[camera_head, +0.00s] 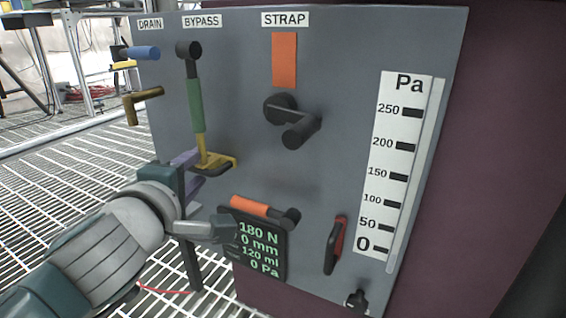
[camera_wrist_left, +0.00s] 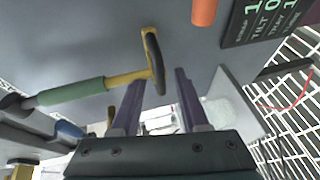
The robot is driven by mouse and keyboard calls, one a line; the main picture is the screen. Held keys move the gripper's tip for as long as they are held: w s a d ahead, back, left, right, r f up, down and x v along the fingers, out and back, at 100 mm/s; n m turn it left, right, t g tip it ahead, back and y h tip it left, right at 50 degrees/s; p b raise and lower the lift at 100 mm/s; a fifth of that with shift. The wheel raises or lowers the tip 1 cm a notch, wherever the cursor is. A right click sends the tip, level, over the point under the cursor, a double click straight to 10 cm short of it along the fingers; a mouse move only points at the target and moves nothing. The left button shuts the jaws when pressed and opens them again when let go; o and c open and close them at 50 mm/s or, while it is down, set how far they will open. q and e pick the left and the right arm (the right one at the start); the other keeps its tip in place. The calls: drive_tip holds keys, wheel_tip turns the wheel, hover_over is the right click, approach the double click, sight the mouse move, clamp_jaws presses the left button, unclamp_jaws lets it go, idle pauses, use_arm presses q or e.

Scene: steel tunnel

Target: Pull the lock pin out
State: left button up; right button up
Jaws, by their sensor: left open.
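The yellow piece with a dark grip (camera_head: 217,161) at the lower end of the green BYPASS handle (camera_head: 195,105) looks like the lock pin; I cannot be sure. It also shows in the left wrist view (camera_wrist_left: 152,52), just beyond my fingertips. My left gripper (camera_head: 188,173) has purple fingers and is just below and left of the yellow piece in the head view. In the left wrist view my left gripper (camera_wrist_left: 160,82) is open, with nothing held between its fingers. I cannot tell whether a finger touches the pin. My right gripper is not in view.
The grey panel (camera_head: 340,130) carries a blue DRAIN handle (camera_head: 141,53), a dark STRAP crank (camera_head: 292,120), an orange bar (camera_head: 250,207), a readout screen (camera_head: 262,248), a red-black lever (camera_head: 336,245) and a Pa gauge (camera_head: 395,165). Grated floor lies left.

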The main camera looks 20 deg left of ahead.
use_arm(q)
drive_tip(key=shift+w+a+f, duration=0.1)
drive_tip(key=shift+w+a, duration=0.05)
drive_tip(key=shift+w, duration=0.1)
clamp_jaws()
idle(1.4)
